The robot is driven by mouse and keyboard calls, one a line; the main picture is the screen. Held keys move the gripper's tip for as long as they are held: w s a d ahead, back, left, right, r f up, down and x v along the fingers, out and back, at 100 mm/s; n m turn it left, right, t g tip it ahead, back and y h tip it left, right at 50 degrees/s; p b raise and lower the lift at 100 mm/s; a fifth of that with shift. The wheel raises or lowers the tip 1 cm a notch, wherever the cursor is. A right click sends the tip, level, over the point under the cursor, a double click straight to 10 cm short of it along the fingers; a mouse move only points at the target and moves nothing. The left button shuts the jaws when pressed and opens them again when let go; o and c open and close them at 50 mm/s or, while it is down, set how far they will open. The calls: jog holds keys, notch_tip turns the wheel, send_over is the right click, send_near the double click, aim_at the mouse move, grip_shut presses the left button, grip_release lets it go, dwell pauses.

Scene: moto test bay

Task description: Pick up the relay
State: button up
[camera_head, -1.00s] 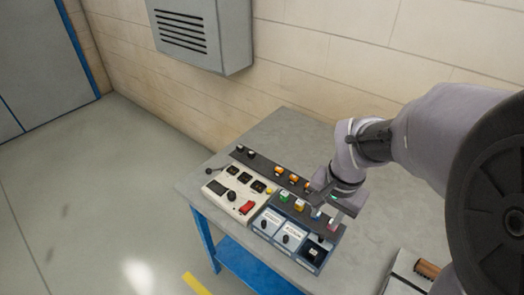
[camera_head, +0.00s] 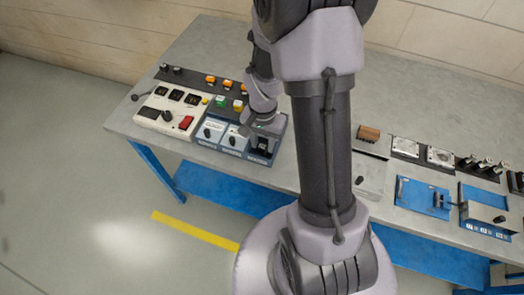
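No part is clearly recognizable as the relay. Small orange (camera_head: 211,79), green (camera_head: 221,101) and yellow (camera_head: 238,105) blocks stand in rows left of the gripper.
A cream meter panel (camera_head: 152,113) with a red switch (camera_head: 185,122) lies on the bench (camera_head: 205,40) at left. A brown block (camera_head: 369,133), metal plates and blue fixtures (camera_head: 424,197) stand at right. The bench behind the panels is clear.

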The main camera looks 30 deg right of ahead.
jog(key=shift+f, duration=0.85)
jog(key=shift+r, duration=0.15)
grip_shut()
